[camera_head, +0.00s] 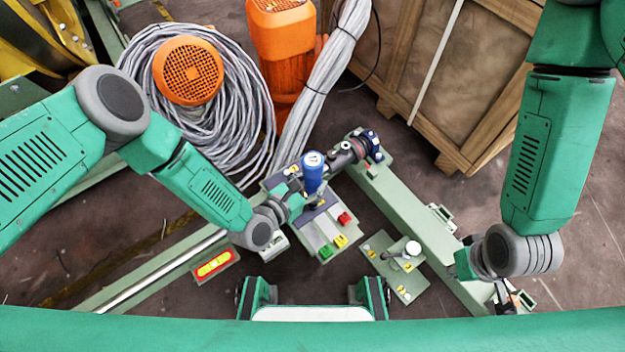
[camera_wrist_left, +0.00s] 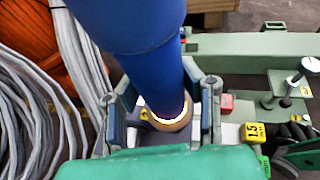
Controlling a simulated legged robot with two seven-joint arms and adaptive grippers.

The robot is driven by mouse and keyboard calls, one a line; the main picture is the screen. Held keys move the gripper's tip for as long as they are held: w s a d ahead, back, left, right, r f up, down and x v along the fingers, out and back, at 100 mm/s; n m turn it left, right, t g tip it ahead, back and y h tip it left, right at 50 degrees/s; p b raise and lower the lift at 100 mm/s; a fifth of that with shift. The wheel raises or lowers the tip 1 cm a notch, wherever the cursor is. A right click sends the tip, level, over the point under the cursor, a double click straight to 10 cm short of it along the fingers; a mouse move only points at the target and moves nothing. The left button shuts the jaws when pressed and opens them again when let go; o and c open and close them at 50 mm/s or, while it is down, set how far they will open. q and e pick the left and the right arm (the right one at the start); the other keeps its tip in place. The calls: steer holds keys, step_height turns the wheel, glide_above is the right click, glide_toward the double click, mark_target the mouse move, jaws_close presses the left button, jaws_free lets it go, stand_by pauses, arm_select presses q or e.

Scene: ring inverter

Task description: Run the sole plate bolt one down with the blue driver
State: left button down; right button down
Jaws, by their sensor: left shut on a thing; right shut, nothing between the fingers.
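The blue driver (camera_head: 313,176) stands about upright in my left gripper (camera_head: 297,194), with a white mark on its top. In the left wrist view the driver (camera_wrist_left: 150,50) passes down between the fingers of my left gripper (camera_wrist_left: 165,110), which is shut on it. A bright ring and a tan collar show near its lower end. Its tip and any bolt under it are hidden, so I cannot tell whether they touch. A green plate (camera_head: 383,283) with yellow tags and a white-topped post lies right of the driver. My right gripper (camera_head: 512,303) is shut and empty at lower right.
A block with red (camera_head: 345,218), yellow and green buttons is just right of the driver. A dark cylindrical part (camera_head: 345,153) lies behind it. Coiled grey cable (camera_head: 235,125), orange motors (camera_head: 283,40) and a wooden crate (camera_head: 440,80) stand at the back. A green beam (camera_head: 415,220) runs toward my right gripper.

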mark_target(307, 177)
arm_select(q)
steer(key=shift+f+b, duration=0.3)
steer(key=shift+f, duration=0.1)
stand_by(1.5)
steer(key=shift+r, duration=0.15)
steer(key=shift+r+p, duration=1.65)
steer(key=shift+r, duration=0.9)
